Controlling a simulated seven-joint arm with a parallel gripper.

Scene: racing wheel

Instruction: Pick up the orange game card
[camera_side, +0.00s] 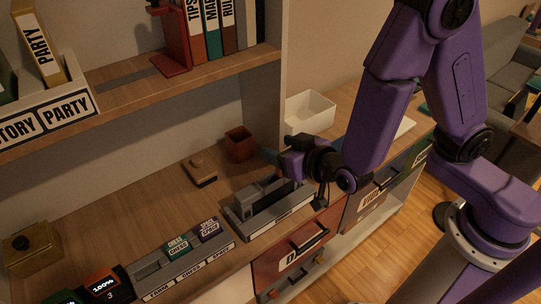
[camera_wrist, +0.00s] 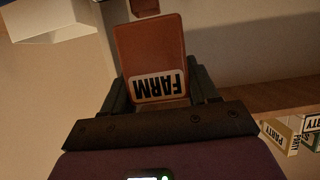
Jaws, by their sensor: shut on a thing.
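The orange game card (camera_wrist: 150,48), with a white label reading FARM, is between the two fingers of my gripper (camera_wrist: 158,90) in the wrist view. The fingers are shut on its sides near the label end, and its plain end points away from the gripper. In the side view my gripper (camera_side: 272,156) is held above the wooden counter, near the grey device. I cannot make out the card clearly there. A grey card tray (camera_side: 155,264) labelled FARM, CHESS, SPACE holds a green chess card (camera_side: 178,246) and a purple space card (camera_side: 209,230); its FARM place is empty.
A grey device (camera_side: 262,194) sits in a base at the counter's front edge. A small wooden block (camera_side: 200,170), brown cup (camera_side: 240,143) and white bin (camera_side: 310,112) stand behind. A gold box (camera_side: 32,246) is at left. The shelf (camera_side: 120,88) overhangs the counter.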

